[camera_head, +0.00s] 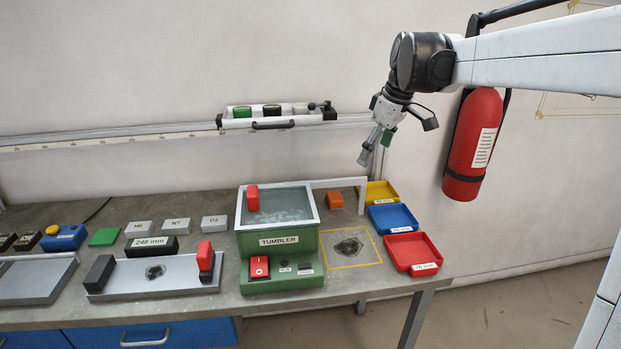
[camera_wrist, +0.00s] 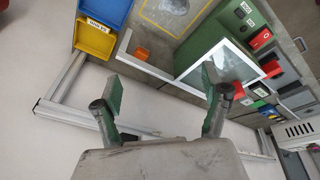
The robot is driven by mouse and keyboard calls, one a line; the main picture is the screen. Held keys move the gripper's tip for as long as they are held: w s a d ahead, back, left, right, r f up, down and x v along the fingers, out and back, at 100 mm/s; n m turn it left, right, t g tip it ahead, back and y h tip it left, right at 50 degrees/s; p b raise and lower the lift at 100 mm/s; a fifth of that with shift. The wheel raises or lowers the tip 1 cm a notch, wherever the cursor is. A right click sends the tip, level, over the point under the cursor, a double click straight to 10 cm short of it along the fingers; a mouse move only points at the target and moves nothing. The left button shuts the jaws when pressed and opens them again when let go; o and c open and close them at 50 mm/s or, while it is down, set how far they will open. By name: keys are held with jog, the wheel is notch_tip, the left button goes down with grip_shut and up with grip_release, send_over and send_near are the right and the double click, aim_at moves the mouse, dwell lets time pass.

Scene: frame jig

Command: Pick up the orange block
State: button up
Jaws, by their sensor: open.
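The orange block (camera_head: 335,200) lies on the grey bench top, to the right of the green tumbler box and left of the yellow tray. In the wrist view the orange block (camera_wrist: 141,54) sits beside a white rail, above and between the fingertips in the picture. My gripper (camera_head: 376,150) hangs in the air above the back right of the bench, well apart from the block. In the wrist view my gripper (camera_wrist: 161,95) has its two green-padded fingers spread wide with nothing between them.
The green tumbler (camera_head: 279,240) holds a red block (camera_head: 253,198) at its rim. A yellow tray (camera_head: 377,193), a blue tray (camera_head: 392,218) and a red tray (camera_head: 412,253) line the right edge. A white rail (camera_head: 362,195) stands near the block. A fire extinguisher (camera_head: 473,145) hangs right.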

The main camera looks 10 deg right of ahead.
aim_at(336, 196)
jog(key=w+d+f+n+g, duration=0.1)
jog(key=w+d+f+n, duration=0.25)
jog(key=w, duration=0.65)
jog(key=w+d+f+n+y, duration=0.1)
jog(key=w+d+f+n, duration=0.1)
jog(key=w+f, duration=0.2)
jog(key=w+d+f+n+g+y, duration=0.1)
jog(key=w+f, duration=0.4)
jog(key=f, duration=0.5)
jog(key=w+d+f+n+g, duration=0.1)
jog(key=w+d+f+n, duration=0.1)
jog(key=f, duration=0.5)
jog(key=shift+w+d+f+n+y, duration=0.1)
jog(key=shift+w+d+n+y, duration=0.15)
jog(key=shift+w, duration=0.4)
jog(key=shift+w+d+f+n+y, duration=0.1)
jog(key=shift+w+d+n+y, duration=0.1)
jog(key=shift+w, duration=0.4)
jog(key=shift+a+f, duration=0.1)
jog(key=shift+a, duration=0.1)
jog(key=a, duration=1.1)
jog(key=shift+s+a, duration=0.15)
jog(key=shift+a, duration=0.2)
jog(key=shift+x, duration=2.45)
jog(key=shift+s, duration=0.1)
jog(key=c, duration=1.3)
